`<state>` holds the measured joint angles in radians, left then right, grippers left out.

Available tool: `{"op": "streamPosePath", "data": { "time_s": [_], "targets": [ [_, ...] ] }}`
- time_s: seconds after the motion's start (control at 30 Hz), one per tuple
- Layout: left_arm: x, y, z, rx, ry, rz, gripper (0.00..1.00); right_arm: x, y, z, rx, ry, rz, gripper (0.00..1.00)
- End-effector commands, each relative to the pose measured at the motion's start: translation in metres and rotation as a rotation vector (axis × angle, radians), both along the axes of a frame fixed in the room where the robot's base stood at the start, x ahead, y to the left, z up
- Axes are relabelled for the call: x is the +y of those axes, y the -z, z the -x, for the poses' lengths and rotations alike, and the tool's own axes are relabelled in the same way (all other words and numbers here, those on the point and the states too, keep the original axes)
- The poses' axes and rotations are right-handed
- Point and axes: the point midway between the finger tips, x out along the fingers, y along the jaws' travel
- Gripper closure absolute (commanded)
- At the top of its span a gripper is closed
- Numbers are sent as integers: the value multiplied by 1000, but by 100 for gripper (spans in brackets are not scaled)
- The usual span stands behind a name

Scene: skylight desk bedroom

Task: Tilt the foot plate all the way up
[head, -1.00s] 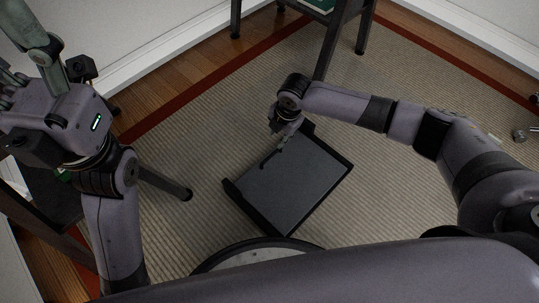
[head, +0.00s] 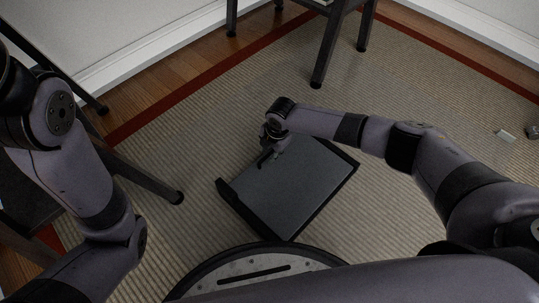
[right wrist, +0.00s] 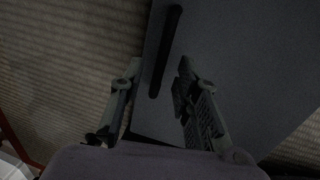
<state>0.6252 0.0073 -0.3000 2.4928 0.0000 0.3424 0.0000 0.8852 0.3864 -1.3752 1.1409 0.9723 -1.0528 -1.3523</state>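The foot plate (head: 290,185) is a dark grey panel in a black frame, with raised side pieces at left and right. It sits on the carpet in the middle of the head view; its exact tilt is hard to read. My right gripper (head: 266,160) is at the plate's far left edge. In the right wrist view, my right gripper (right wrist: 158,95) is open. One finger is over the carpet side and the other over the plate (right wrist: 230,60), with the plate's edge between them. Contact cannot be told. My left arm shows at left; its gripper is out of view.
A dark-legged piece of furniture (head: 322,60) stands beyond the plate. Another dark leg (head: 150,180) reaches the carpet at left. Open carpet surrounds the plate.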

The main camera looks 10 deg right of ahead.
Motion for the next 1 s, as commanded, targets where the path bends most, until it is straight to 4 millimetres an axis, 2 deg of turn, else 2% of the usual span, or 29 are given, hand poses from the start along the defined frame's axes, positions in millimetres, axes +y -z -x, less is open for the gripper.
{"op": "streamPosePath", "data": {
  "time_s": [0.1,0.43,0.87,1.0],
  "targets": [
    [0,0,5,-15,-1,-1,42,0,6,-1,-1,0,1,70],
    [0,-1,6,-17,-1,-1,42,0,7,-1,0,0,0,71],
    [-1,-1,6,-17,-1,-1,42,0,7,-1,1,1,0,100],
    [-1,-1,6,-17,0,-1,42,0,7,-1,1,1,0,100]
  ]
}}
